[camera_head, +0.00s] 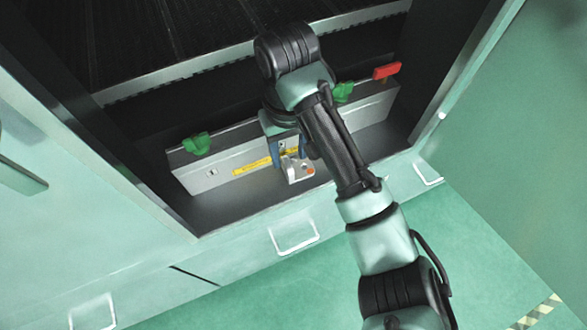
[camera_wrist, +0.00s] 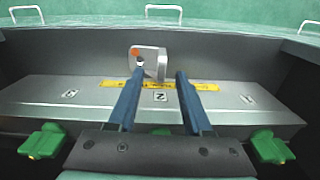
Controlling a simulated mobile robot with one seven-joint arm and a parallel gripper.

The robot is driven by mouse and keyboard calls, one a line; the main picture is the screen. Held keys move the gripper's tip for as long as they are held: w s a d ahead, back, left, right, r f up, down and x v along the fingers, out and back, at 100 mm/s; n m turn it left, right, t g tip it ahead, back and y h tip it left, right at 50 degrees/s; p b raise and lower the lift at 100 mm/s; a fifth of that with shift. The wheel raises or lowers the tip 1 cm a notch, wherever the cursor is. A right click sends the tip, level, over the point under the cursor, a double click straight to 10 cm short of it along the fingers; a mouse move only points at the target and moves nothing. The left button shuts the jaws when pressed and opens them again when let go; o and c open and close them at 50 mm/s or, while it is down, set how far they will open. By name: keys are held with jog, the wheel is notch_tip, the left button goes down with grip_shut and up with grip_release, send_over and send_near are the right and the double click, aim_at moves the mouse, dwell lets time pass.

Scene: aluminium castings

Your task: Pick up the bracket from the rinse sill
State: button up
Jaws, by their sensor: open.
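The bracket (camera_head: 298,171) is a small light-grey metal piece with an orange spot, at the front of the grey sill (camera_head: 213,178). In the wrist view the bracket (camera_wrist: 157,60) stands beyond the yellow strip, towards the sill's far edge in that picture. My gripper (camera_wrist: 161,74) is open, with two blue fingers pointing at the bracket. The left finger's tip overlaps part of the bracket; the right finger is to its right with a gap. Nothing is held. In the head view my gripper (camera_head: 283,153) is just behind the bracket and partly hidden by my arm. I cannot tell whether a finger touches it.
Green clamps (camera_head: 197,144) (camera_head: 343,92) sit along the sill's back edge, with a red handle (camera_head: 386,70) at right. A yellow strip (camera_head: 251,165) lies on the sill. Dark cabinet walls enclose both ends. The sill left of the bracket is mostly clear.

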aim_at(287, 163)
jog(key=shift+w+a+f+b, duration=0.15)
jog(key=shift+f+b, duration=0.45)
jog(key=shift+f, duration=0.7)
jog(key=shift+w+a+f+b, duration=0.1)
jog(key=shift+f+b, duration=0.5)
jog(key=shift+f, duration=0.7)
grip_shut()
